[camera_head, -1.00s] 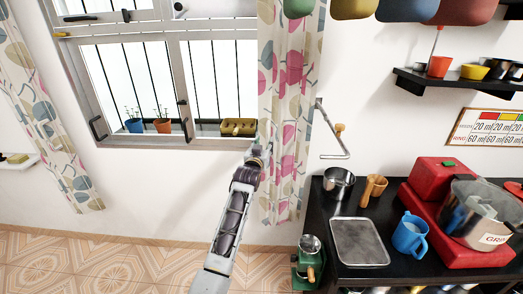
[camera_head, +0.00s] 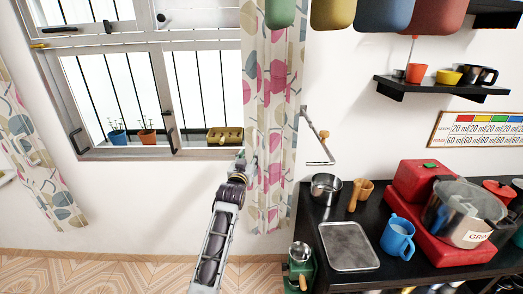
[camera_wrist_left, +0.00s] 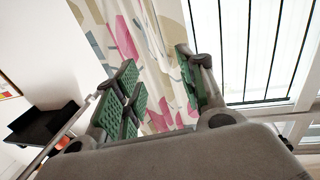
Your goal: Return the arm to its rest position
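My left arm rises from the bottom middle of the head view. Its gripper (camera_head: 243,160) is held up in front of the flowered curtain (camera_head: 268,150), right of the window. In the left wrist view the left gripper (camera_wrist_left: 157,62) shows two green-padded fingers standing apart, with only the curtain (camera_wrist_left: 158,40) seen between them. It is open and empty. In the head view the fingers are small and hard to make out. My right gripper is in neither view.
A dark counter (camera_head: 317,218) at the right holds a metal tray (camera_head: 349,246), a steel pot (camera_head: 325,188), a blue mug (camera_head: 398,238) and a red appliance (camera_head: 440,248). A green grinder (camera_head: 300,266) stands at its left. The floor (camera_head: 90,272) left of my arm looks clear.

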